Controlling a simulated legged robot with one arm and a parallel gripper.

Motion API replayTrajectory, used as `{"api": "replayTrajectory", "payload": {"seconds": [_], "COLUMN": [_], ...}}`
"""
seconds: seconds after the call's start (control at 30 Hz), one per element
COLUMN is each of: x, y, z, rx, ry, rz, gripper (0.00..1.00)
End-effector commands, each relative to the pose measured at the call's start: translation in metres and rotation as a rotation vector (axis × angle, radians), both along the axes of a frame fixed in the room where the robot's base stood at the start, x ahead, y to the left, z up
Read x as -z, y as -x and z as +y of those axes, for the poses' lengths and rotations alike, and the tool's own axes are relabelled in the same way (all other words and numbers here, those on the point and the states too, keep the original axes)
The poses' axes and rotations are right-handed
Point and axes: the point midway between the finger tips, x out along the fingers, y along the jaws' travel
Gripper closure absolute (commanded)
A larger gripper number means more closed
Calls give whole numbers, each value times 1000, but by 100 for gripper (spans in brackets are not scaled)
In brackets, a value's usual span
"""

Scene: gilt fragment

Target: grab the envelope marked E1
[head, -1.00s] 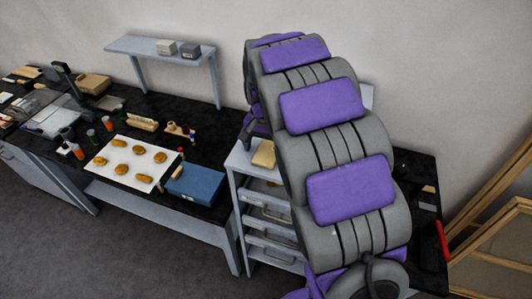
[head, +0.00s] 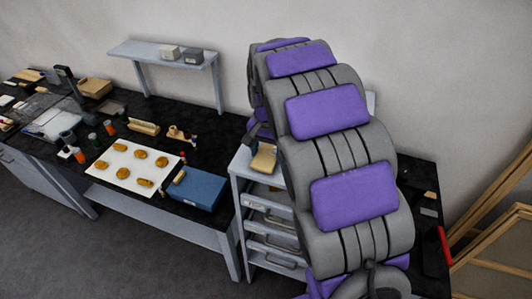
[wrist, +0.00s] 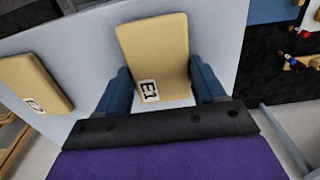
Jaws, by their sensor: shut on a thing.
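The cream envelope marked E1 (wrist: 155,52) is between the two blue fingers of my gripper (wrist: 164,85) in the wrist view. The fingers are shut on its two sides, near its labelled end. The E1 label is readable next to the dark palm. In the head view a cream envelope (head: 264,159), seemingly the same one, shows at the top of the grey drawer unit, left of my arm. My arm covers much of the area there. I cannot tell whether the envelope is clear of the surface.
A second cream envelope (wrist: 36,82) lies to the left in the wrist view, its label unreadable. The grey drawer unit (head: 241,160) stands beside a black bench with a blue box (head: 196,189) and a white tray (head: 122,176). Wooden frames (head: 497,235) lean at the right.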

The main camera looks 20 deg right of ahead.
Motion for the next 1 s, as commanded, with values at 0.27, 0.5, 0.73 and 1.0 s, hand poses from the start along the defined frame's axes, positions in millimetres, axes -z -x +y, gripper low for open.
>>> {"api": "replayTrajectory", "payload": {"seconds": [0.27,0.5,0.73,1.0], "x": [-26,-33,-36,-41], "y": [-1,16,44,85], "z": [-3,-3,-14,-33], "rx": [1,1,2,3], "ry": [-4,1,-1,-3], "rz": [-3,2,2,-1], "gripper": [60,60,60,60]}}
